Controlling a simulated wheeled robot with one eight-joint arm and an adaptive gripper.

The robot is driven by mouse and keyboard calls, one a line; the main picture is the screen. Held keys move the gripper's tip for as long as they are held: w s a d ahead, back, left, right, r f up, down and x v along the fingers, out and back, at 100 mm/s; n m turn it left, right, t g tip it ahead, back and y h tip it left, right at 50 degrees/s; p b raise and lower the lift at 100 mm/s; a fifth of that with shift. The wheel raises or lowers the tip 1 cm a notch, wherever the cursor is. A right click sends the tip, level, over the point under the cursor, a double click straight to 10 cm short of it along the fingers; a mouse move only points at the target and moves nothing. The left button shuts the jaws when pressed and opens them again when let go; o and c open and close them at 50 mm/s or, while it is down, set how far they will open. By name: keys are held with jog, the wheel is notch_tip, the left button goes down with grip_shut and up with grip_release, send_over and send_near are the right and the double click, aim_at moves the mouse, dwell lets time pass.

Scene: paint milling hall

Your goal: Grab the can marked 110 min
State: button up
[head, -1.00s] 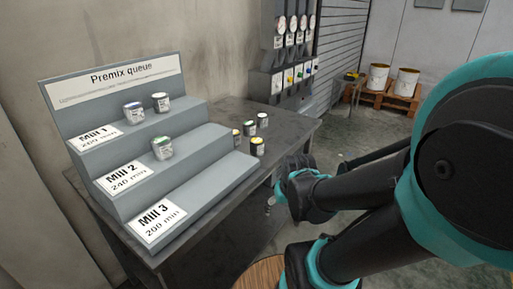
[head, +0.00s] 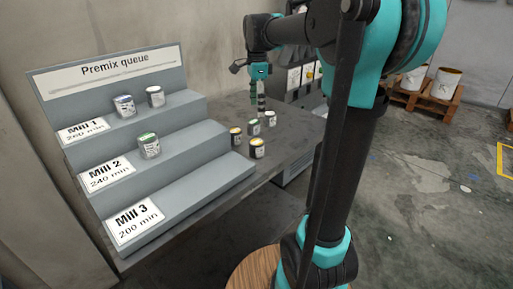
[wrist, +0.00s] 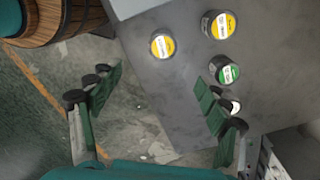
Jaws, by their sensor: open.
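Loose cans stand on the dark table: a front yellow-lidded can (head: 257,149), another yellow-lidded can (head: 236,136), a green-lidded can (head: 254,127) and a white-lidded can (head: 270,118). Their labels are too small to read, so I cannot tell which is marked 110 min. In the wrist view, the two yellow lids (wrist: 163,46) and (wrist: 220,25) and the green lid (wrist: 226,70) show from above; the white lid (wrist: 235,106) is partly hidden by a finger. My gripper (head: 261,103) is open and empty, pointing down above the table near the green and white cans.
The grey stepped rack "Premix queue" (head: 185,172) stands on the table (head: 292,152). Two cans are on its Mill 1 step and one green-lidded can (head: 149,145) on Mill 2. The Mill 3 step is bare. A wooden round top (head: 262,272) stands before the table.

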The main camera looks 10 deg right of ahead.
aim_at(257, 141)
notch_tip(257, 141, down, 12)
jog(key=shift+r, duration=0.15)
jog(key=shift+w+f, duration=0.15)
jog(key=shift+f, duration=1.15)
jog(key=shift+w+f, duration=0.15)
jog(key=shift+f, duration=1.15)
jog(key=shift+c, duration=0.4)
jog(key=c, duration=1.3)
jog(key=shift+r, duration=0.1)
